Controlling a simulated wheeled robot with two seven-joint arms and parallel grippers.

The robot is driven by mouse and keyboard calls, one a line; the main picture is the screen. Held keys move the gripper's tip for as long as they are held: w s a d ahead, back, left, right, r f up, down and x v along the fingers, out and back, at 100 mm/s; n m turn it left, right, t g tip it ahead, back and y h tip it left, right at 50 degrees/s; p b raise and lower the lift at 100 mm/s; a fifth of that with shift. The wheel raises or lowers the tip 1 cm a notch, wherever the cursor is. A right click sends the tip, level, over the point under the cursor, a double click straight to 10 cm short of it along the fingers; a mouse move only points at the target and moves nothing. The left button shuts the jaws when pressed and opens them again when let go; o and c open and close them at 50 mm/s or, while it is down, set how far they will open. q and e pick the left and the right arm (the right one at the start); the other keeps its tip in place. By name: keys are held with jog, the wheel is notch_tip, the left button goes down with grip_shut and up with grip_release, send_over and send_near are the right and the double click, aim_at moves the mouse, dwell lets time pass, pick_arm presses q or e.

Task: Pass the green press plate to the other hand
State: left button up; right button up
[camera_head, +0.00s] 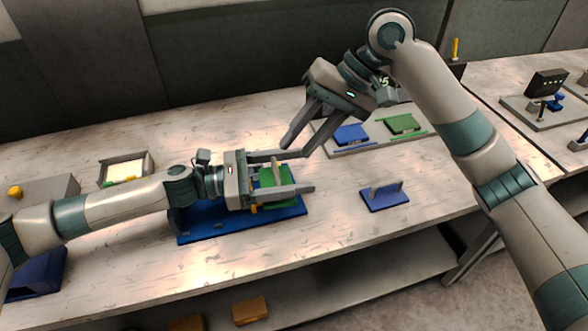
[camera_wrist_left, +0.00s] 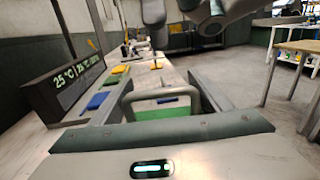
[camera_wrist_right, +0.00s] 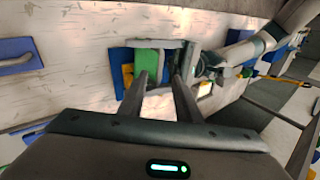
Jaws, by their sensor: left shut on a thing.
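The green press plate (camera_head: 272,180) has a pale upright handle and shows between the fingers of my left gripper (camera_head: 305,171). That gripper is shut on it. The plate shows over the right part of a blue base (camera_head: 215,222); I cannot tell whether they touch. In the left wrist view the handle arches between the fingers, with the green plate (camera_wrist_left: 165,114) below. My right gripper (camera_head: 296,150) is open and empty, above and just right of the plate. The right wrist view shows the plate (camera_wrist_right: 147,58) beyond its fingertips.
A tray (camera_head: 362,148) with a blue plate (camera_head: 350,134) and a green plate (camera_head: 404,124) lies behind. A blue handled piece (camera_head: 384,196) stands on the bench to the right. A shallow pale box (camera_head: 126,169) is at the left. Bare bench lies around the blue piece.

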jog(key=shift+v, duration=1.25)
